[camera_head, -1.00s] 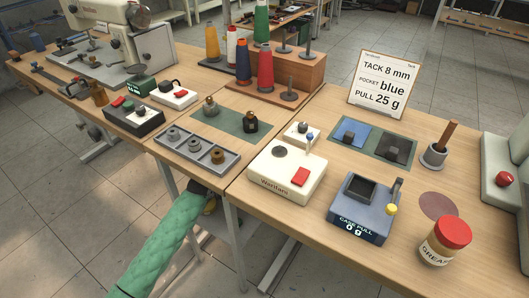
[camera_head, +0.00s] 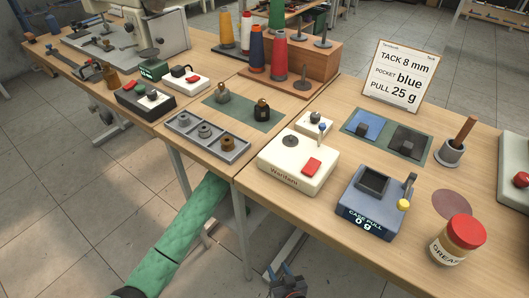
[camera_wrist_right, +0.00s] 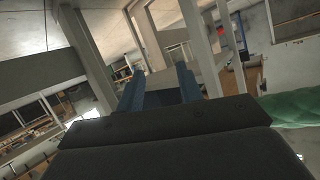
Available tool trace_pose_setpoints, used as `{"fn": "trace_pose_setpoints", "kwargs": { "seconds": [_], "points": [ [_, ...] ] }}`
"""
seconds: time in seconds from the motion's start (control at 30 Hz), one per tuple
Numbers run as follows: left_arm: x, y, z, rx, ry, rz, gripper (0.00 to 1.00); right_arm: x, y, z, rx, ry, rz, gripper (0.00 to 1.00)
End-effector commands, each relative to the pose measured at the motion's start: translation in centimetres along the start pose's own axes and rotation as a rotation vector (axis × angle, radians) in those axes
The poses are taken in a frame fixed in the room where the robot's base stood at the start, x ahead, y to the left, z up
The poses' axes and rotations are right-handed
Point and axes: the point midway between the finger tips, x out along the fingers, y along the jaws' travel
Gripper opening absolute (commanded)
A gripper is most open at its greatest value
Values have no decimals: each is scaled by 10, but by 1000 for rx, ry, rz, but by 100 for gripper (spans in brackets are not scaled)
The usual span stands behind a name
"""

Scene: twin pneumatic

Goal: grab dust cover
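I cannot pick out anything that is clearly a dust cover in either view. My right gripper (camera_head: 286,272) is at the bottom edge of the head view, below and in front of the bench's front edge. It also shows in the right wrist view (camera_wrist_right: 160,74), where its two blue fingers stand apart with nothing between them. A green quilted sleeve (camera_head: 180,235), which seems to cover my left arm, runs from the bottom left up to the bench edge. The left gripper is hidden beneath the bench.
The bench (camera_head: 318,225) holds a white Wardlard box (camera_head: 290,172), a blue-grey cage-pull gauge (camera_head: 365,205), a grease jar (camera_head: 457,240), a grey parts tray (camera_head: 207,140) and a sign (camera_head: 399,77). Bench legs (camera_head: 243,235) stand near my arms. Open floor lies at lower left.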

Motion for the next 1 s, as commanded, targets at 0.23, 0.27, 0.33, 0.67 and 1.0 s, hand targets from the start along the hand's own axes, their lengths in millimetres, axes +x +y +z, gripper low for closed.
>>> {"fn": "trace_pose_setpoints", "kwargs": {
  "seconds": [0.23, 0.27, 0.33, 0.67, 1.0],
  "points": [
    [0, 0, 0, 0, 0, 0, 86, 0, 0, 0, 0, -1, 0, 36],
    [0, 0, 0, 0, 0, 0, 80, 0, 0, 0, 0, -2, 0, 36],
    [0, 0, 0, 0, 0, 0, 67, 0, -1, 2, 0, -4, -1, 36],
    [0, 0, 0, 0, 1, 0, 38, 0, -1, 5, 0, -10, -1, 36],
    [0, 0, -4, -1, 1, 0, 38, -2, 0, 15, 5, -53, -1, 36]
  ]
}}
